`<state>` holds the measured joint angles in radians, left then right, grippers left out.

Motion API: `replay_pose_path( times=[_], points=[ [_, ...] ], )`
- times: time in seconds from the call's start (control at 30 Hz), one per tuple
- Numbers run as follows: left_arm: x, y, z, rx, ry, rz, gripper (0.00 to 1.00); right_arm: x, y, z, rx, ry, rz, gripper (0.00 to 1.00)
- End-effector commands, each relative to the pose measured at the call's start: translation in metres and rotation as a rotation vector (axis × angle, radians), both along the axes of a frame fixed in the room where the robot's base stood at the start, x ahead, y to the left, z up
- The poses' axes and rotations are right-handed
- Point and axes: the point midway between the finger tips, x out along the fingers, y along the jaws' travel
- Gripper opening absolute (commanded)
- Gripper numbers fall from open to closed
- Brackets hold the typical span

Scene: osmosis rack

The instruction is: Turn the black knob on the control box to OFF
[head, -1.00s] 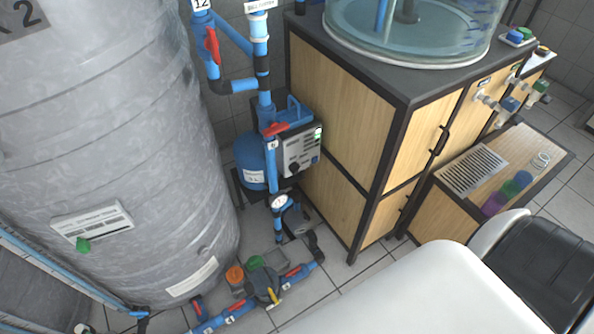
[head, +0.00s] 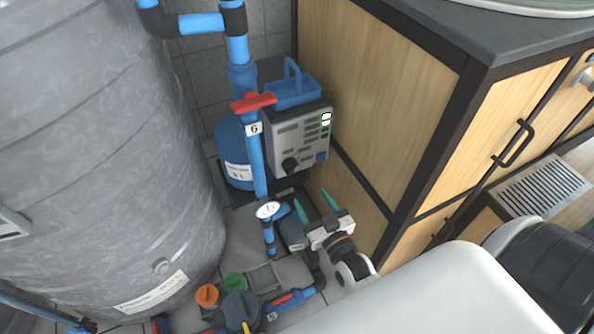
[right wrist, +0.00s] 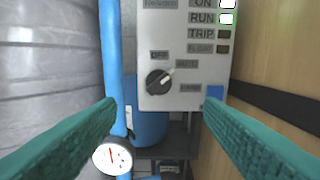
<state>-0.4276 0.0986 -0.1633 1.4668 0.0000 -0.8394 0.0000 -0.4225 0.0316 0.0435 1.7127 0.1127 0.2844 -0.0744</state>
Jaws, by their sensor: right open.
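The grey control box (head: 308,138) hangs behind the blue pipe, beside the wooden cabinet. Its black knob (head: 290,166) is at the lower left of its front. In the right wrist view the knob (right wrist: 158,82) has a light pointer mark aimed up and right, toward the label right of OFF. The OFF label (right wrist: 159,55) is above the knob. ON and RUN lamps are lit bright. My right gripper (head: 316,201) is open and empty, below and in front of the box, with its green fingers apart and not touching the knob. My left gripper is not in view.
A blue pipe (head: 256,165) with a red valve handle (head: 253,103) runs just left of the box. A pressure gauge (head: 269,210) sits lower on the pipework. The wooden cabinet (head: 375,100) is close on the right. The grey tank (head: 90,150) fills the left.

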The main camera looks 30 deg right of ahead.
Motion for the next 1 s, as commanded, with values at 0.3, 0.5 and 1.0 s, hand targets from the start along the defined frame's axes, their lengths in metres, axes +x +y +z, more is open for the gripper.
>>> replay_pose_path(
  times=[0.3, 0.5, 1.0],
  points=[
    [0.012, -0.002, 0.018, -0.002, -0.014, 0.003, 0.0, 0.06, -0.003, 0.0, 0.0, 0.0, 0.0, 0.62],
    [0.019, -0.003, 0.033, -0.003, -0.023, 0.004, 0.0, 0.094, -0.005, -0.001, 0.0, 0.002, 0.001, 0.62],
    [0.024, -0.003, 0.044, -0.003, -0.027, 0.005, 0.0, 0.113, -0.006, 0.0, 0.0, 0.005, 0.001, 0.62]
  ],
)
